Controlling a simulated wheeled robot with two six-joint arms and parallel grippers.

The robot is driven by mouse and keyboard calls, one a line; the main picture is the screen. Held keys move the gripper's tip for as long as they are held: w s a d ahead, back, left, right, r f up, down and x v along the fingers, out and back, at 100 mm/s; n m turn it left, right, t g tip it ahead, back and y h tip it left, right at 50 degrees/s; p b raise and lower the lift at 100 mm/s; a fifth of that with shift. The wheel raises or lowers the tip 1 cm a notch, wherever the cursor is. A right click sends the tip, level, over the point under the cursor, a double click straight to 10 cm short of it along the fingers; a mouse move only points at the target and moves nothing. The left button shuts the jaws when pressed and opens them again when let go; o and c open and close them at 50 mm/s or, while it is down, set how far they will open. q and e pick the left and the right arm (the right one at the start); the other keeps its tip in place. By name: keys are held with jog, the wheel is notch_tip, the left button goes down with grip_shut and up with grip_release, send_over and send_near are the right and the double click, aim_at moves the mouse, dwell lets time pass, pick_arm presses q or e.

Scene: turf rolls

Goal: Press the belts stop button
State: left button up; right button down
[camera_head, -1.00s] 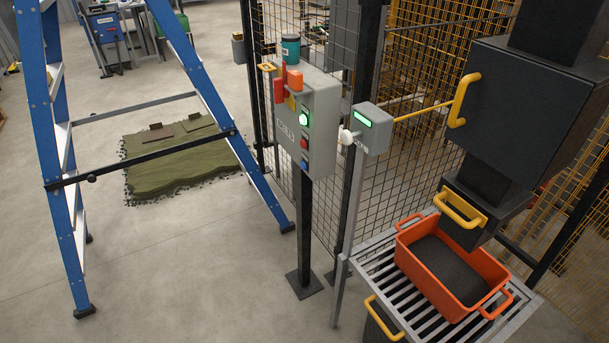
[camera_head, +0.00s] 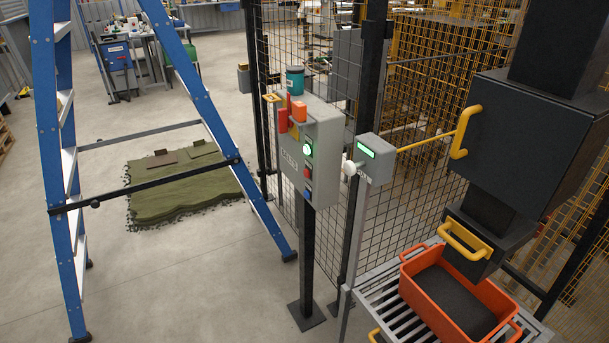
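A grey control box (camera_head: 325,150) stands on a dark post at the middle of the head view. Its face carries a lit green button (camera_head: 307,149), a red button (camera_head: 307,172) below it and a small blue part (camera_head: 307,194) lower down. The lettering on the box is too small to read surely. Red and orange parts (camera_head: 298,112) sit at its upper edge, and a teal can (camera_head: 295,80) stands on top. Neither of my grippers shows in the head view.
A blue stepladder (camera_head: 188,75) stands left, with a green mat (camera_head: 185,190) behind it. Right of the box are a small grey unit with a green display (camera_head: 372,155), a mesh fence (camera_head: 395,215), an orange crate (camera_head: 411,287) on rollers and a dark machine (camera_head: 525,135).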

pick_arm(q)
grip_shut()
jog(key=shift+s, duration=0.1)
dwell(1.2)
